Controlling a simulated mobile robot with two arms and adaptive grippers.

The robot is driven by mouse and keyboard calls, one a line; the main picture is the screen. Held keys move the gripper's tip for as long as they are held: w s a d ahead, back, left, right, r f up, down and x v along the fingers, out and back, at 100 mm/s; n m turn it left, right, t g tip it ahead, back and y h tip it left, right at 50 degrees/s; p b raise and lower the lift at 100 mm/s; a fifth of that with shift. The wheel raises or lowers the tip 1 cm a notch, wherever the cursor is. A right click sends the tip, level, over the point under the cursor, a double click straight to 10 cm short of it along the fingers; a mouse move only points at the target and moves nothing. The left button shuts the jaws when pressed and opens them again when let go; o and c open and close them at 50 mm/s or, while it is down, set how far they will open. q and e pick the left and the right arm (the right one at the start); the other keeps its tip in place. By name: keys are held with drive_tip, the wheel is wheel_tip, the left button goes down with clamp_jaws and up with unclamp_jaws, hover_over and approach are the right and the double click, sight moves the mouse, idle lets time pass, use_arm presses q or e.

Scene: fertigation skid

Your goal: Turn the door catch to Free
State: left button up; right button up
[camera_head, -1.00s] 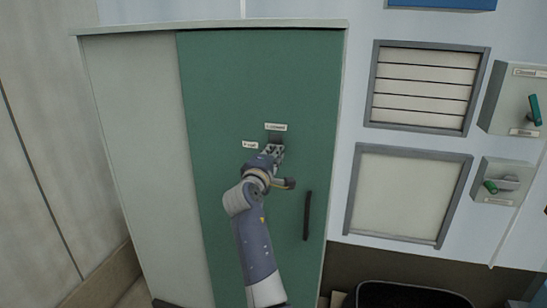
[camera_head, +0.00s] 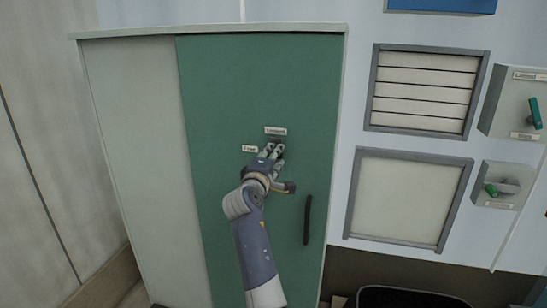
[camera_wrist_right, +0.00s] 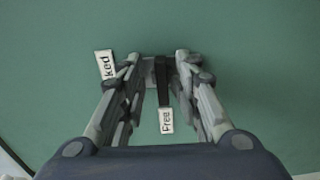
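The door catch (camera_wrist_right: 162,80) is a small dark lever on the green cabinet door (camera_head: 225,90). In the right wrist view the lever points at the Free label (camera_wrist_right: 167,121). The Locked label (camera_wrist_right: 104,65) is partly cut off by a finger there. In the head view the Locked label (camera_head: 275,131) is above the catch and the Free label (camera_head: 249,149) is to its left. My right gripper (camera_wrist_right: 157,57) has its fingers apart on either side of the lever, with visible gaps; it also shows in the head view (camera_head: 271,149), hiding most of the catch. My left gripper is not in view.
A dark vertical door handle (camera_head: 307,219) is below and right of the catch. Switch boxes with green levers (camera_head: 535,112) are on the wall at the right. A black bin (camera_head: 412,297) stands at the lower right.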

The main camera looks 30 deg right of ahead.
drive_tip(key=v, duration=0.7)
drive_tip(key=shift+s+a, duration=0.2)
